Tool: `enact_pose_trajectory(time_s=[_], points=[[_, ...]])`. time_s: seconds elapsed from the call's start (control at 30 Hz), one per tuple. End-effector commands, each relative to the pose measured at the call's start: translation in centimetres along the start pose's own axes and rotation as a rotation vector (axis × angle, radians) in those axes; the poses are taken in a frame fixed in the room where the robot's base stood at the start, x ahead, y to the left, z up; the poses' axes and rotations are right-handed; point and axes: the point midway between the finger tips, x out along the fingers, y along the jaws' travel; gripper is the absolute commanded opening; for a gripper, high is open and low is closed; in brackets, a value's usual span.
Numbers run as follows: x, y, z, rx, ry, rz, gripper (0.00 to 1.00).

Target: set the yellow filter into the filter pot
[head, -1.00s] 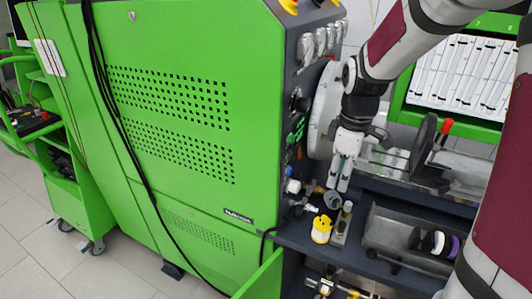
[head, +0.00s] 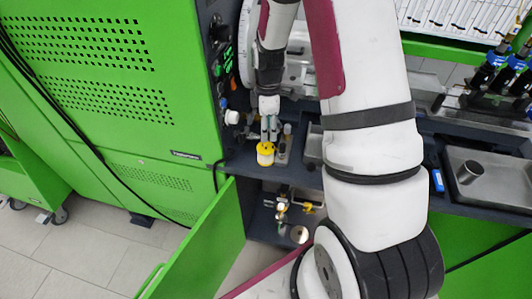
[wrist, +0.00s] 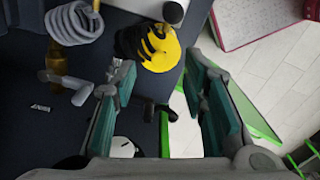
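The yellow filter (head: 265,154) stands upright near the left front edge of the dark bench top, beside the green cabinet. In the wrist view it is a yellow and black round piece (wrist: 160,50) at the top centre. My gripper (head: 268,131) is just above and behind it in the head view. In the wrist view my gripper (wrist: 160,80) is open, its two teal pads wide apart. I cannot pick out the filter pot for certain.
A coiled grey hose with a brass fitting (wrist: 70,28) is left of the filter in the wrist view. The green cabinet (head: 130,110) rises close on the left. A green door (head: 203,245) stands open below the bench. A metal tray (head: 490,180) is at right.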

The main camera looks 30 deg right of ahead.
Motion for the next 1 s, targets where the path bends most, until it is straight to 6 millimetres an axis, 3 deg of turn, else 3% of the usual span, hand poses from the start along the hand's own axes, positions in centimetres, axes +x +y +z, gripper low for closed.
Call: enact_pose_trajectory(time_s=[0.5, 0.77, 0.8, 0.97, 1.0], points=[[5.0, 0.0, -0.5, 0.0, 0.0, -0.001, 0.39], [5.4, 0.1, -0.5, -0.001, 0.0, 0.001, 0.39], [5.4, 0.1, -0.5, -0.001, 0.0, 0.001, 0.37], [5.4, 0.1, -0.5, 0.0, 0.0, 0.001, 0.01], [5.4, 0.1, -0.5, 0.0, 0.0, 0.001, 0.0]])
